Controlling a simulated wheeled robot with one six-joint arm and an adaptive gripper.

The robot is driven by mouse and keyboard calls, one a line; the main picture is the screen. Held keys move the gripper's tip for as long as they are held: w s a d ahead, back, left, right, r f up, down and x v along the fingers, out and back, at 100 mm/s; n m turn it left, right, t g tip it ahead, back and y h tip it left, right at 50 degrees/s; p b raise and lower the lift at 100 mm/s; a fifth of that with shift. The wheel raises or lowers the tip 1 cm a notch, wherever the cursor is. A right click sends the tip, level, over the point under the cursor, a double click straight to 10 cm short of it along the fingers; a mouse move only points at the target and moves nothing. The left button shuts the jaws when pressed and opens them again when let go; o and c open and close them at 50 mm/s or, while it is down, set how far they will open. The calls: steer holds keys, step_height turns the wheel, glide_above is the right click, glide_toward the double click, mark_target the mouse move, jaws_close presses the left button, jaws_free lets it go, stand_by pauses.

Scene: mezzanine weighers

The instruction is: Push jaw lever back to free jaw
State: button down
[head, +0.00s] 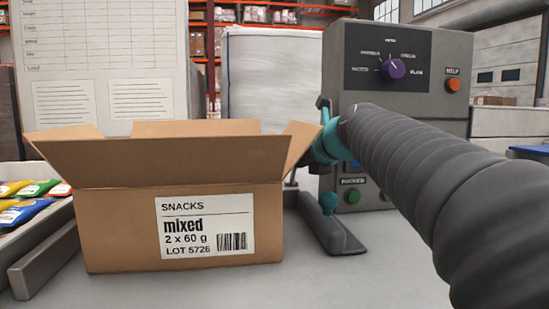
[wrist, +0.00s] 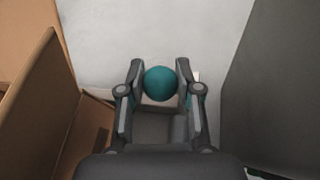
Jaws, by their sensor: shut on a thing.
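My gripper (wrist: 160,84) is shut on a round teal knob (wrist: 160,83) in the wrist view, with a grey finger on each side of it. A pale block and a grey part lie below the knob. In the head view my dark arm comes in from the right and ends at a teal joint beside the box's right flap; my fingers are not clear there. A teal knob (head: 328,201) stands above a grey, foot-like metal part (head: 333,234) right of the box. I cannot tell whether this is the knob in my grip. The jaw itself is not clearly visible.
An open cardboard box (head: 115,228) labelled snacks stands left of my gripper; its flap (wrist: 38,95) is close in the wrist view. Coloured packets (head: 25,212) lie in a tray at left.

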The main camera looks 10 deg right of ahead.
steer(key=shift+w+r+p, duration=0.55)
steer(key=shift+r+p, duration=0.1)
steer(key=shift+p, duration=0.4)
steer(key=shift+w+p, duration=0.4)
steer(key=shift+p, duration=0.15)
steer(key=shift+f, duration=0.15)
steer(key=c, duration=0.8)
jaws_free()
steer(key=shift+s, duration=0.1)
steer(key=shift+v, duration=3.65)
